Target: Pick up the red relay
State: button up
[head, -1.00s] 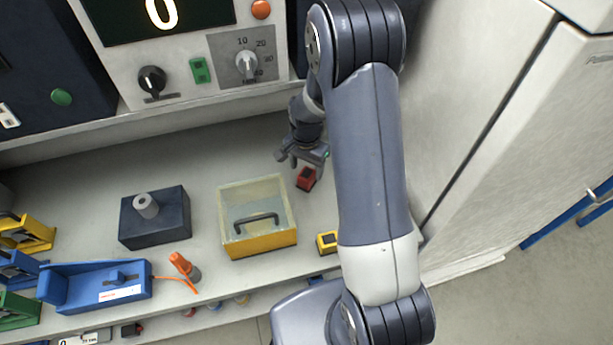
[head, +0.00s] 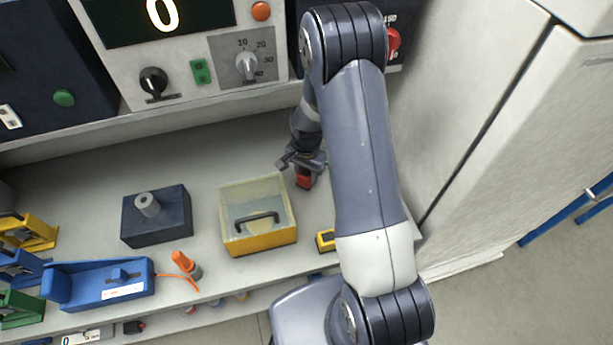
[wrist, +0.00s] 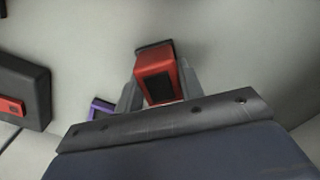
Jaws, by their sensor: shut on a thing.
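The red relay (head: 304,181) is a small red block with a dark patch on one face. In the head view it is at the right part of the bench, just below my gripper (head: 303,168). In the wrist view the relay (wrist: 158,78) sits between the two grey fingers of my gripper (wrist: 158,88), one on each side. My gripper is shut on it. I cannot tell whether the relay touches the bench or is raised.
A clear box with a yellow base (head: 260,242) stands left of the relay. A yellow block (head: 326,241) lies nearer the front edge. A dark block with a grey cylinder (head: 157,214) is farther left. A tall white cabinet (head: 490,120) stands on the right.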

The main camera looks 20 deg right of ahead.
aim_at(306, 172)
jog(key=c, duration=0.4)
jog(key=shift+r, duration=0.2)
notch_tip(306, 172, up, 7)
jog(key=shift+f+b, duration=0.1)
jog(key=shift+b, duration=0.8)
jog(key=s+b, duration=0.4)
jog(key=s, duration=1.4)
jog(key=w+d+m+b, duration=0.1)
jog(key=w+d+m, duration=0.2)
jog(key=w+d, duration=0.1)
jog(key=w+d+m+b, duration=0.2)
jog(key=w+d+m, duration=0.1)
jog(key=w+d, duration=0.2)
jog(key=w+d+m+b, duration=0.1)
jog(key=w+d+m, duration=0.2)
jog(key=w+d, duration=0.2)
jog(key=shift+w, duration=0.75)
